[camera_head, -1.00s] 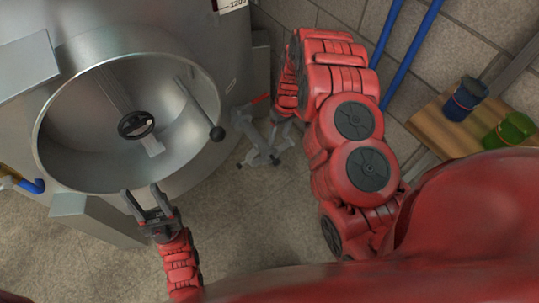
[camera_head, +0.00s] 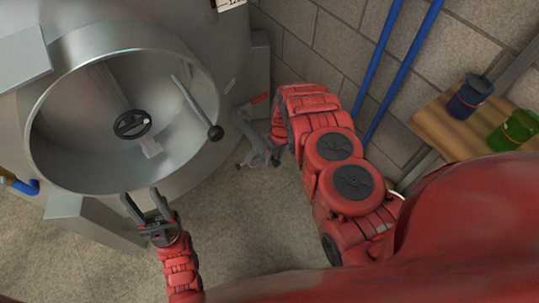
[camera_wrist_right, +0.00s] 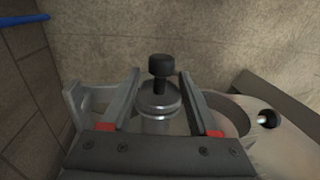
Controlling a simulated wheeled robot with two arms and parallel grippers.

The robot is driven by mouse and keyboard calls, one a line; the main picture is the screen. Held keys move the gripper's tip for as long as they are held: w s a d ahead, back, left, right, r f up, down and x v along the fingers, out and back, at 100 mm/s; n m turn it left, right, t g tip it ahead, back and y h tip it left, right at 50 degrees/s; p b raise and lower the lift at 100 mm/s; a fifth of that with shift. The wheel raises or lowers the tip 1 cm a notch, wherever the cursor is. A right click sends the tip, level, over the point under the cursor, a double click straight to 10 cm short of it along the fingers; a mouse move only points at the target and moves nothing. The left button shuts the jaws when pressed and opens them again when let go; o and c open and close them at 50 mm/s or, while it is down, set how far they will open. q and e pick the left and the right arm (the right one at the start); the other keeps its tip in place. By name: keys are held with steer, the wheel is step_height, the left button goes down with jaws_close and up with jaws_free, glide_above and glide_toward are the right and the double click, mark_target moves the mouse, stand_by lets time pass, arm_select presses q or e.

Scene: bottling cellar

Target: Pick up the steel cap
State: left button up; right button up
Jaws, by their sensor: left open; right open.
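The steel cap (camera_wrist_right: 160,101) is a shiny round piece with a black knob (camera_wrist_right: 161,66) on top. In the right wrist view it stands upright between the two fingers of my right gripper (camera_wrist_right: 159,76). The fingers are open, one on each side of it, with a visible gap on both sides. In the head view the right arm hangs beside the steel vessel, and I cannot make out the cap there. My left gripper (camera_head: 140,196) is open and empty in front of the vessel.
A large steel vessel (camera_head: 210,100) with an open round hatch stands at the left. A wooden shelf (camera_head: 440,130) at the right carries a blue jar (camera_head: 468,99) and a green jar (camera_head: 516,131). Blue pipes (camera_head: 404,62) run along the block wall. Bare floor lies in front.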

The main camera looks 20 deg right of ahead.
jaws_close()
stand_by(0.3)
stand_by(0.4)
